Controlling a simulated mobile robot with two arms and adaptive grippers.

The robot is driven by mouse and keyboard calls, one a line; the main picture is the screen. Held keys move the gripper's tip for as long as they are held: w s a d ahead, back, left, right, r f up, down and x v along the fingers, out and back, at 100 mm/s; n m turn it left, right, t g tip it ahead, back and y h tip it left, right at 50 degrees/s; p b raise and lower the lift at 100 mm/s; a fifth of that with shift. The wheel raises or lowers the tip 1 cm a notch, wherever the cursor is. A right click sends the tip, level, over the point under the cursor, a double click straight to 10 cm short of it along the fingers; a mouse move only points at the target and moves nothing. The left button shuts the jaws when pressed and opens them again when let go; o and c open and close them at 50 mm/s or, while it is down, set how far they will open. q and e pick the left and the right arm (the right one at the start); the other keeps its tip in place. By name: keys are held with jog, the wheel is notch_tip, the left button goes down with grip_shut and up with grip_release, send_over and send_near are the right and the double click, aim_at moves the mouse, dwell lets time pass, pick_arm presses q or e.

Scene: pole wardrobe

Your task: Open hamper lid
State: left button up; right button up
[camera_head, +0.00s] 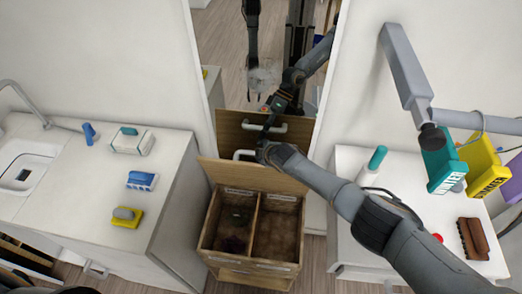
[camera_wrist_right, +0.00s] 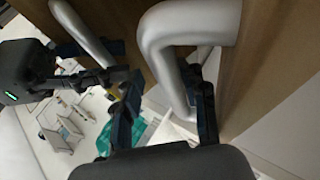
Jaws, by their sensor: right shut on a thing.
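The wooden hamper (camera_head: 249,268) stands on the floor in the middle of the head view, its two compartments uncovered. Its lid (camera_head: 240,177) is raised, standing steeply at the back edge with its inner face toward me. The pale lid handle (camera_head: 243,153) shows just above the lid's top edge. My right gripper (camera_head: 262,153) reaches from the right to this handle, partly hidden there. In the right wrist view the silver handle (camera_wrist_right: 177,60) passes between the fingers of the right gripper (camera_wrist_right: 165,112), which is shut on it. My left gripper is not directly seen.
A mirror (camera_head: 222,60) behind the hamper reflects my arms and the lid. A counter (camera_head: 75,205) with a sink and brushes is at left. A white table (camera_head: 350,238) with bottles, a brown brush (camera_head: 473,238) and teal and yellow boxes is at right. The counters flank the hamper.

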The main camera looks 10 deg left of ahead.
jog(key=shift+s+d+r, duration=0.4)
jog(key=shift+s+r, duration=0.05)
jog(key=v, duration=1)
jog(key=shift+d+r, duration=0.2)
jog(key=shift+s+r, duration=0.1)
jog(key=shift+a, duration=0.25)
pick_arm(q)
jog(key=shift+w, duration=0.15)
pick_arm(e)
jog(key=shift+d, duration=0.1)
